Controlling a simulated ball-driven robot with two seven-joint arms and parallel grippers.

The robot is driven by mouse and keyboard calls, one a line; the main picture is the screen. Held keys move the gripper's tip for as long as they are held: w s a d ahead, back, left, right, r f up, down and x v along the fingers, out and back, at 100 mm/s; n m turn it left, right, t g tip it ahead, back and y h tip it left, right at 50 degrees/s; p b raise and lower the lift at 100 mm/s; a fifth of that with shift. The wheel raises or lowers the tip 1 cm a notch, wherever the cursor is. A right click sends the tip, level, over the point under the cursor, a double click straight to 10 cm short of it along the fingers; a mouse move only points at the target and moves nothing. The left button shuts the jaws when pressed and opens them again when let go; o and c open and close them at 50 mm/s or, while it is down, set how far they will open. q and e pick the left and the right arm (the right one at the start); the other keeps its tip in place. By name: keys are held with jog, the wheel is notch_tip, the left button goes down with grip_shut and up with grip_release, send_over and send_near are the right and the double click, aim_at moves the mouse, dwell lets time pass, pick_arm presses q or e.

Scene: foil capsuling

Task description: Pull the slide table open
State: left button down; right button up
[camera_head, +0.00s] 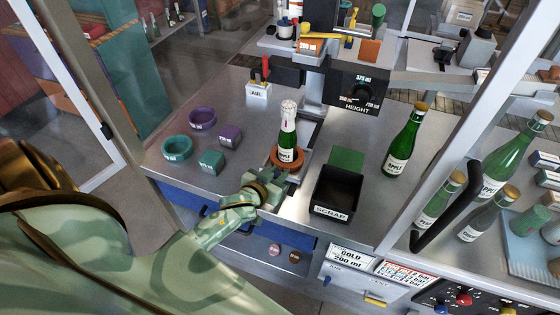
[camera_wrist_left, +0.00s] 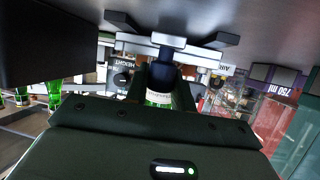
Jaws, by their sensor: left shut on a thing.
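The slide table (camera_head: 307,152) is set in the steel bench top. A green bottle (camera_head: 287,142) with a white capsule stands upright on it in an orange ring (camera_head: 271,163). My left gripper (camera_head: 272,190) is at the front end of the slide table, just in front of the bottle. It is shut on the slide table's handle, which its fingers mostly hide. My right gripper is in neither view.
A black scrap bin (camera_head: 337,193) stands just right of the slide table. Teal and purple rings (camera_head: 177,149) and blocks lie to the left. The height unit (camera_head: 355,89) is behind. Another green bottle (camera_head: 404,142) stands right. A frame post crosses the right side.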

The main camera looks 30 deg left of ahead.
pick_arm(q)
jog(key=shift+s+d, duration=0.25)
jog(key=shift+s, duration=0.65)
jog(key=c, duration=1.2)
grip_release()
jog(key=p+v, duration=0.1)
jog(key=v, duration=1.5)
jog(key=shift+s, duration=0.1)
